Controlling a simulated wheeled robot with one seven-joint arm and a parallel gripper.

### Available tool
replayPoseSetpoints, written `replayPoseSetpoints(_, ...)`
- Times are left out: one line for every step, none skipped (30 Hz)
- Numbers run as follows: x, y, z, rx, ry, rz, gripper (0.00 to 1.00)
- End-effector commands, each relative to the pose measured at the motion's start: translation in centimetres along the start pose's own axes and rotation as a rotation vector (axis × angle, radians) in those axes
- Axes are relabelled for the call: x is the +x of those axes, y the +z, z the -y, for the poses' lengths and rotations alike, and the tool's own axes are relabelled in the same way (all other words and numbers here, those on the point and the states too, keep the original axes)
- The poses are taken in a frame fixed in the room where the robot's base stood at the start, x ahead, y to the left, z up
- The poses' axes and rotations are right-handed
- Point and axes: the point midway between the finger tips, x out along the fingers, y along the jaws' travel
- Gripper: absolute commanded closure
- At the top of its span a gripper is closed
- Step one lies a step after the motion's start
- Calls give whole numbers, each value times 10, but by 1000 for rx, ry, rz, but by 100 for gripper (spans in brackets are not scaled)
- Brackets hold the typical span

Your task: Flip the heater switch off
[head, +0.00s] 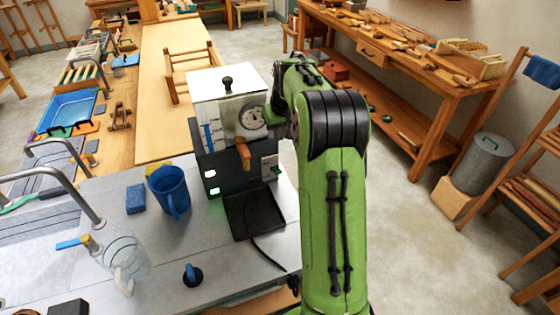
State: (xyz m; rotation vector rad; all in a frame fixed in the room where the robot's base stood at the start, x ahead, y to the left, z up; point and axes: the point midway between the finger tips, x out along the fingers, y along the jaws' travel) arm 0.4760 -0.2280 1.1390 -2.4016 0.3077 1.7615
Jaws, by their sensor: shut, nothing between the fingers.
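The heater (230,88) is a boxy boiler with a pale upper tank and a dark base, standing on the grey counter left of my arm. My arm crosses close to the heater's right side. My gripper is hidden behind the arm.
A black drip tray (254,214) lies before the heater, with a cable beside it. A blue jug (169,190), a clear pitcher (122,257) and a small blue-topped item (192,275) stand on the counter. A long wooden workbench (455,85) is at right; floor between is clear.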

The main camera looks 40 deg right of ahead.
Motion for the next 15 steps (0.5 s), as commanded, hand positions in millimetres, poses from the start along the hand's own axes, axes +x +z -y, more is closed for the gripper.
replayPoseSetpoints(0, 0, 0, 1, 0, 1, 100)
replayPoseSetpoints(0, 0, 0, 1, 0, 1, 100)
replayPoseSetpoints(1, 0, 0, 1, 0, 1, 100)
replayPoseSetpoints(3, 1, 0, 1, 0, 2, 100)
replayPoseSetpoints(6, 1, 0, 1, 0, 3, 100)
replayPoseSetpoints(10, 1, 0, 1, 0, 3, 100)
replayPoseSetpoints(15, 1, 0, 1, 0, 3, 100)
replayPoseSetpoints(21, 1, 0, 1, -1, 5, 100)
replayPoseSetpoints(29, 2, 0, 1, -1, 5, 100)
replayPoseSetpoints(36, 2, 1, 1, -1, 6, 100)
replayPoseSetpoints(43, 2, 1, 0, -1, 6, 100)
replayPoseSetpoints(52, 2, 1, 0, -2, 5, 100)
replayPoseSetpoints(58, 2, 1, -1, -2, 5, 100)
replayPoseSetpoints(65, 1, 1, -1, -2, 5, 100)
replayPoseSetpoints(74, 2, 1, -1, -2, 5, 100)
